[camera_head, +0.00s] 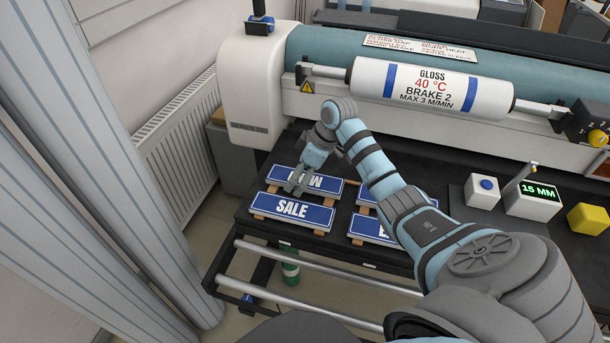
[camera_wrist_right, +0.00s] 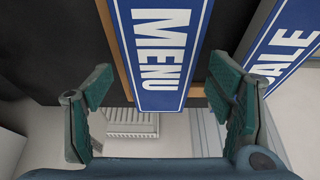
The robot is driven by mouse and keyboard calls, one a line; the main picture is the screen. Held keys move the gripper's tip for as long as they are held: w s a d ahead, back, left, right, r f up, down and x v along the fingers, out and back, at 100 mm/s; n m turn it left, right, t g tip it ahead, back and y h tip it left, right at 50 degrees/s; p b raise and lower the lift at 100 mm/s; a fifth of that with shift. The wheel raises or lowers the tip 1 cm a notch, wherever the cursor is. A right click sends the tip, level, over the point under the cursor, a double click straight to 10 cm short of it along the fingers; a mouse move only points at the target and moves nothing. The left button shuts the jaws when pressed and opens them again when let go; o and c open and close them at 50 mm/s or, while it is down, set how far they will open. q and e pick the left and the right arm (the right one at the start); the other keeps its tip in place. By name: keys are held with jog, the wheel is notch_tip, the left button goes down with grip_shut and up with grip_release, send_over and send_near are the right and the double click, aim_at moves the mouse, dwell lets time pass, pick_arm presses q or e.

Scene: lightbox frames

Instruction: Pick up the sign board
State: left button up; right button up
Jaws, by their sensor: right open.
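Several blue sign boards with white lettering lie on wooden strips on the dark table. The MENU board (camera_wrist_right: 160,45) lies between the two fingers of my right gripper (camera_wrist_right: 162,90) in the right wrist view, with a gap on either side. In the head view my right gripper (camera_head: 298,186) is over this board (camera_head: 326,186) and hides part of its lettering. The SALE board (camera_head: 291,211) lies just in front of it, and shows at the right of the wrist view (camera_wrist_right: 285,50). My right gripper is open and empty. My left gripper is out of view.
More blue boards (camera_head: 369,229) lie to the right, partly hidden by my right arm. A laminator with a white roller (camera_head: 430,89) stands behind. A white button box (camera_head: 482,190), a gauge reading 15 MM (camera_head: 532,200) and a yellow block (camera_head: 588,219) are at right.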

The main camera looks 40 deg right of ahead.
jog(key=shift+r, duration=0.1)
jog(key=c, duration=1.3)
